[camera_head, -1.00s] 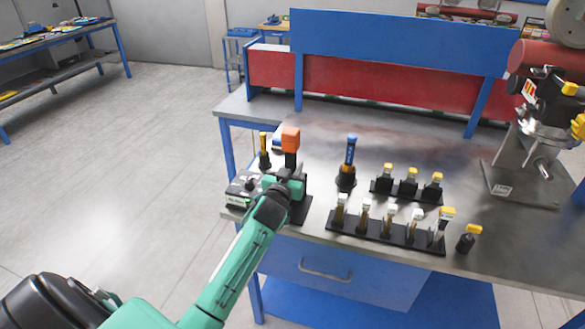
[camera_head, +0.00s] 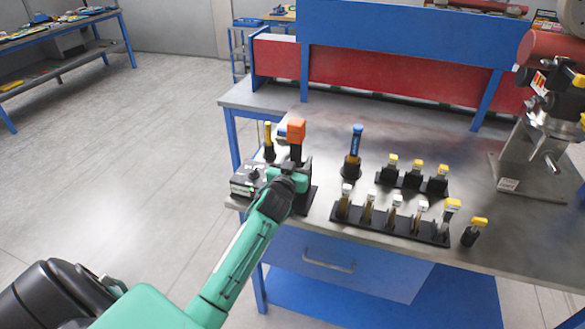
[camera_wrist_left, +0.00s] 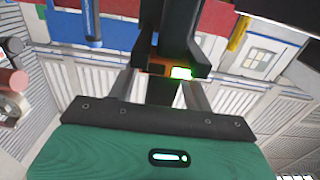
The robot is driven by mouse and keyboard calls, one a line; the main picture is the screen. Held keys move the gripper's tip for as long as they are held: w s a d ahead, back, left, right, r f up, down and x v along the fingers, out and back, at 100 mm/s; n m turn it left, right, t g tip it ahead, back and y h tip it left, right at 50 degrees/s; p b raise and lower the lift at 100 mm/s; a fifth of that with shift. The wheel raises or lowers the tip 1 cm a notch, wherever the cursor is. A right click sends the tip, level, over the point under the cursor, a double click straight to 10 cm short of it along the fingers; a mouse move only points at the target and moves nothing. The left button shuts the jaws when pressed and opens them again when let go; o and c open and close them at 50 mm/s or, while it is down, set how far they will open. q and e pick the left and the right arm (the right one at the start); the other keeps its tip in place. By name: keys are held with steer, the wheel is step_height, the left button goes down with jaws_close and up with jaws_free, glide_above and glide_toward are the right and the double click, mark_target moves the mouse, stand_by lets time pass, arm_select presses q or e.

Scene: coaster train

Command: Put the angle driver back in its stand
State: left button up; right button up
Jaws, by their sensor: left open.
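A tool with an orange top and black body (camera_head: 297,131), which I take to be the angle driver, stands upright at the table's left end. A black base (camera_head: 306,203) shows beneath it, partly hidden by my gripper; I cannot tell whether the tool is seated in it. My left gripper (camera_head: 292,180) is at the tool's lower part, its fingertips hidden. In the left wrist view my left gripper (camera_wrist_left: 163,88) is open, with a black body (camera_wrist_left: 172,38) bearing a green light and an orange part between or just beyond its fingers. My right gripper is not in view.
A blue-topped tool (camera_head: 355,142) stands in a black holder to the right. A yellow-handled tool (camera_head: 268,137) and a grey box (camera_head: 247,181) are at the left. Black racks (camera_head: 398,225) with several small tools fill the front right. The table (camera_head: 330,120) is clear behind.

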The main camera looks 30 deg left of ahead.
arm_select(q)
steer(key=b+v, duration=0.3)
steer(key=v, duration=1.1)
steer(key=s+d+f+m+g+h, duration=0.1)
steer(key=s+d+f+g, duration=0.2)
steer(key=s+f, duration=0.25)
steer(key=s+d+f+m+g+h, duration=0.1)
steer(key=s+d+f+g, duration=0.25)
steer(key=f, duration=0.25)
steer(key=s+d+f+m+g+h, duration=0.1)
steer(key=s+d+f+g, duration=0.25)
steer(key=s, duration=0.55)
steer(key=s+d+f+m+g+h, duration=0.1)
steer(key=s+d+f+m+g, duration=0.2)
steer(key=s, duration=0.6)
step_height(320, 180, down, 30)
steer(key=n+g, duration=0.1)
steer(key=g, duration=0.1)
steer(key=s+a+f, duration=0.2)
steer(key=s+f, duration=0.8)
steer(key=s+a+f+g, duration=0.1)
steer(key=s+a+f, duration=0.1)
steer(key=s+f, duration=0.7)
steer(key=shift+s+f+g, duration=0.3)
steer(key=shift+s+f, duration=0.05)
steer(key=shift+f, duration=0.5)
